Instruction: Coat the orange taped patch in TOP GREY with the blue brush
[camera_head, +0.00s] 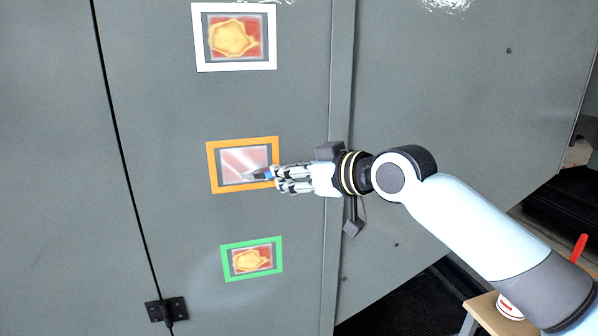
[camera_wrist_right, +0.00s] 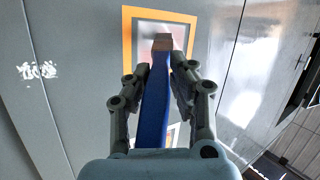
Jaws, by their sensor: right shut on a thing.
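The orange taped patch (camera_head: 212,172) is the middle of three framed patches on a grey metal enclosure. Inside the tape the surface is pinkish red with pale grey streaks. My right gripper (camera_head: 276,178) is shut on the blue brush (camera_head: 267,176) at the patch's right edge, and the brush head points left over the patch. In the right wrist view the blue brush (camera_wrist_right: 155,112) lies between the fingers, and its brown end overlaps the patch inside the orange tape (camera_wrist_right: 127,42). I cannot tell whether the bristles touch the surface. My left gripper is not in view.
A white-framed patch (camera_head: 200,40) is above and a green-framed patch (camera_head: 226,266) below, both red with yellow blotches. A black hinge (camera_head: 166,310) is at lower left. A red and white pot (camera_head: 508,308) stands on a wooden stool (camera_head: 485,312) at lower right.

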